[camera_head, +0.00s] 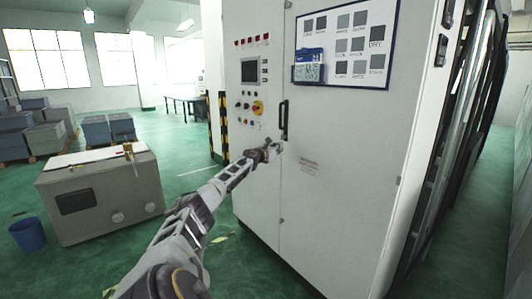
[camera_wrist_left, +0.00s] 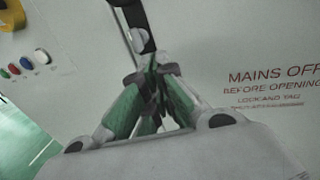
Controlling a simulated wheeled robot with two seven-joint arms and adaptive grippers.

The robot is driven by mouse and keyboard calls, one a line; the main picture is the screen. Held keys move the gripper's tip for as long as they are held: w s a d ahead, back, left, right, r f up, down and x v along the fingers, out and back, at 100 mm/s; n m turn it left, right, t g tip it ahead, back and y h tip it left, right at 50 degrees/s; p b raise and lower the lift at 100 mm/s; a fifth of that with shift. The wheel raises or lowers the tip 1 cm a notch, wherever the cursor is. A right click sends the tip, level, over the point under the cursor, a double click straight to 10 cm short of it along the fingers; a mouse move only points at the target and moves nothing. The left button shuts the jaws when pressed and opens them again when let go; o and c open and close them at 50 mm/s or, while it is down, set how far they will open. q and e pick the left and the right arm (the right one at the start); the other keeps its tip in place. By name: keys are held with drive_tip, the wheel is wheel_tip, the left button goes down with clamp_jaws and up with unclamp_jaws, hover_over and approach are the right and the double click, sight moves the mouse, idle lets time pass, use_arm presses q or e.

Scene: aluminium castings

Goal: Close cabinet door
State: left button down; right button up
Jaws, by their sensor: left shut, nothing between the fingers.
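A tall light-grey control cabinet stands in the middle of the head view, and its door (camera_head: 340,160) looks flush or nearly flush with the panel to its left. The black door handle (camera_head: 284,118) sits at the door's left edge. My left gripper (camera_head: 273,148) is shut and empty, just below the handle, close to the door face. In the left wrist view my left gripper (camera_wrist_left: 155,85) points at the door, with the handle (camera_wrist_left: 140,38) just beyond its tips. I cannot tell whether it touches. My right gripper is not in view.
The neighbouring panel carries buttons and a red-yellow switch (camera_head: 258,107). A beige chest (camera_head: 100,200) and a blue bin (camera_head: 28,234) stand on the green floor at left. A yellow-black striped post (camera_head: 223,125) stands beside the cabinet.

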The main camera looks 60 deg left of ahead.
use_arm(q)
drive_tip(key=v, duration=0.1)
drive_tip(key=b+v, duration=0.1)
drive_tip(key=v, duration=0.1)
drive_tip(key=shift+s+a, duration=0.25)
drive_tip(key=shift+a, duration=0.05)
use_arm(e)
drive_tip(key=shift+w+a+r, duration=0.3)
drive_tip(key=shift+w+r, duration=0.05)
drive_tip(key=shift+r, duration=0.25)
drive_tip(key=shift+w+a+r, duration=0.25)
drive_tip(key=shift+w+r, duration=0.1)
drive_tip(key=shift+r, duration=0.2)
use_arm(q)
drive_tip(key=shift+s, duration=0.15)
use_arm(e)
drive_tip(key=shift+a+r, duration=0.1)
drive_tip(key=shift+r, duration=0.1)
use_arm(q)
drive_tip(key=shift+s+d, duration=0.1)
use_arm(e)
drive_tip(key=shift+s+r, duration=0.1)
use_arm(q)
drive_tip(key=shift+s, duration=0.35)
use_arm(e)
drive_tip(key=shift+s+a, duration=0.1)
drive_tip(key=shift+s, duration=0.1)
